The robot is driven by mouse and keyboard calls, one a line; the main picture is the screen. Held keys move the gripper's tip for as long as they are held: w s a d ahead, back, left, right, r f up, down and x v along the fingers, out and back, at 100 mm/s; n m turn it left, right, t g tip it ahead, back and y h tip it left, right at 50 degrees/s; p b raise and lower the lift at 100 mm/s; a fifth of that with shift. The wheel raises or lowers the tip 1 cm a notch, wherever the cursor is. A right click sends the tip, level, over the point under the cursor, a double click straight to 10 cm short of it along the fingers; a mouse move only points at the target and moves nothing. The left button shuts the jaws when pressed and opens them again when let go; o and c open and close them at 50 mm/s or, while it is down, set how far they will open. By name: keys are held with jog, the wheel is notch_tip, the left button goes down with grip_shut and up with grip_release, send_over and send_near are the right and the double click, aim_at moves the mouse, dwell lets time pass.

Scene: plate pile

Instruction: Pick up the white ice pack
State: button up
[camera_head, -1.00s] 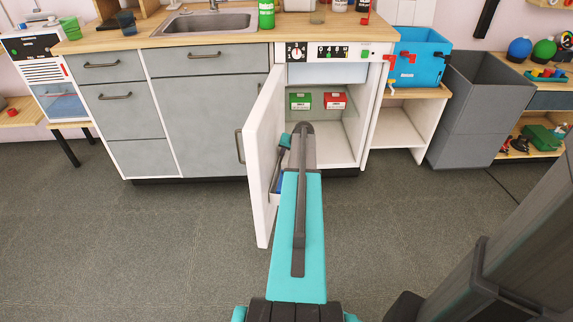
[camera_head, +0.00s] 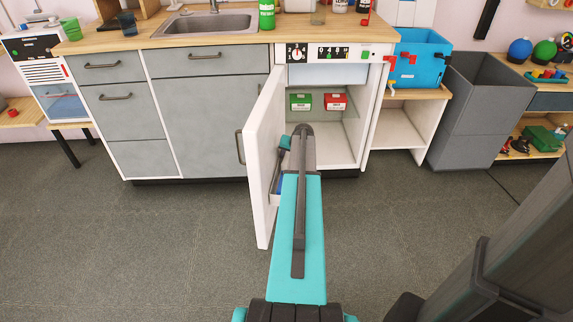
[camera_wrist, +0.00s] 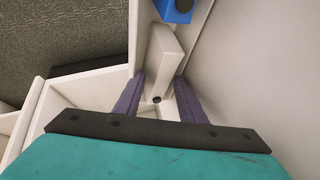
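The white ice pack (camera_wrist: 163,50) appears as a pale upright block with a small dark spot on its near end. It shows in the wrist view, inside the white storage of the open fridge door (camera_head: 262,165). My gripper (camera_wrist: 160,82) has its two purple fingers on either side of the pack's near end. The fingers are apart, with small gaps visible beside the pack; contact at the tips is unclear. In the head view my arm hides the pack and most of the gripper.
A green box (camera_head: 300,102) and a red box (camera_head: 336,102) stand on the fridge shelf. White walls are close around the fingers. The grey floor (camera_head: 120,250) is clear on the left.

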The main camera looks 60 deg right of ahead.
jog(key=shift+f, duration=0.15)
grip_shut()
dwell(0.6)
jog(key=shift+r, duration=0.35)
notch_tip(320, 180, up, 7)
jog(key=p, duration=0.2)
jog(key=s+d, duration=0.4)
jog(key=s, duration=0.5)
jog(key=s+d, duration=0.3)
jog(key=s, duration=0.6)
jog(key=shift+s+d+p, duration=0.25)
jog(key=shift+d+p, duration=0.1)
jog(key=shift+p, duration=0.1)
jog(key=shift+f, duration=0.1)
